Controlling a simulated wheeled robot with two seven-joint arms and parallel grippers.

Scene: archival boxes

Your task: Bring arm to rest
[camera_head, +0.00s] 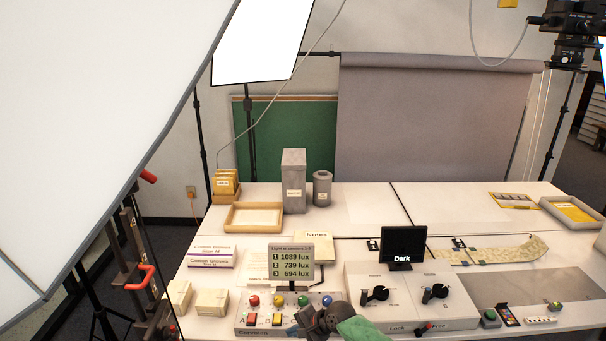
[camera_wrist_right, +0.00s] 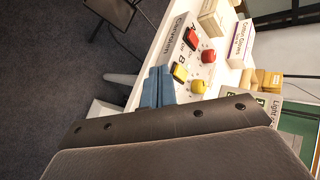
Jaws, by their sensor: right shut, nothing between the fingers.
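My right gripper (camera_head: 296,331) is low in the middle of the head view, at the front edge of the control panel (camera_head: 242,322). Its dark wrist partly covers the panel's right part. In the wrist view its blue-grey fingers (camera_wrist_right: 158,87) are together and hold nothing. They point toward the panel's front side, near the red button (camera_wrist_right: 208,56) and yellow button (camera_wrist_right: 198,86). From this view I cannot tell whether they touch the panel. My left gripper is not in view.
A lux display (camera_head: 291,263) stands behind the panel. A grey console (camera_head: 410,295) with black knobs is to its right. Small pale boxes (camera_head: 211,302) and glove boxes (camera_head: 211,251) are on the left. A large white light panel (camera_head: 90,110) fills the upper left.

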